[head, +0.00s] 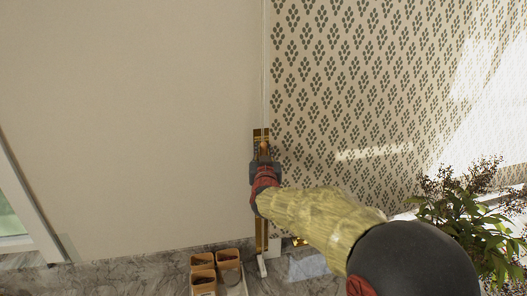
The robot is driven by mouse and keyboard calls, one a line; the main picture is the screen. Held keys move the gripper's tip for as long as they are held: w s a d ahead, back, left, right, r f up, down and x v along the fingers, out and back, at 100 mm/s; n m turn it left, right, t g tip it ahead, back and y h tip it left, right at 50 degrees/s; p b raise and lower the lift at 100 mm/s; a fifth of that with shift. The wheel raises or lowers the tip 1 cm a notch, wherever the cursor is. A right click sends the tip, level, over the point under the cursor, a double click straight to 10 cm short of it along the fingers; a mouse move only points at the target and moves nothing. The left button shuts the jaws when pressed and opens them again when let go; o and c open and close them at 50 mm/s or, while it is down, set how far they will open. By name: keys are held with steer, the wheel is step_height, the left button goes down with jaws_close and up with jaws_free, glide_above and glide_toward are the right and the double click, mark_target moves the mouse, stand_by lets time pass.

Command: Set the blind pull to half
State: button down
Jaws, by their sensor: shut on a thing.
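The blind pull shows as a narrow brass upright strip (262,226) near the middle of the head view, where a plain cream surface meets patterned wallpaper. A thin pale line runs up from its top. My gripper (262,158) is at the upper part of this strip, its dark and red end covering a stretch of it. It is shut on the pull; the fingertips and the exact grip are mostly hidden by the gripper itself. My yellowish arm reaches in from the lower right.
Several small brown pots (203,262) stand on a grey marble ledge (120,277) below, left of the strip. A leafy plant (470,215) stands at the right, near my arm. A window edge (25,200) shows at the far left. The space in front of the cream surface is clear.

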steer(key=shift+f, duration=0.1)
step_height(320, 180, down, 38)
steer(key=b, duration=3)
steer(key=c, duration=1.8)
jaws_free()
steer(key=shift+o, duration=0.6)
steer(key=s+d, duration=0.1)
steer(key=s, duration=1.1)
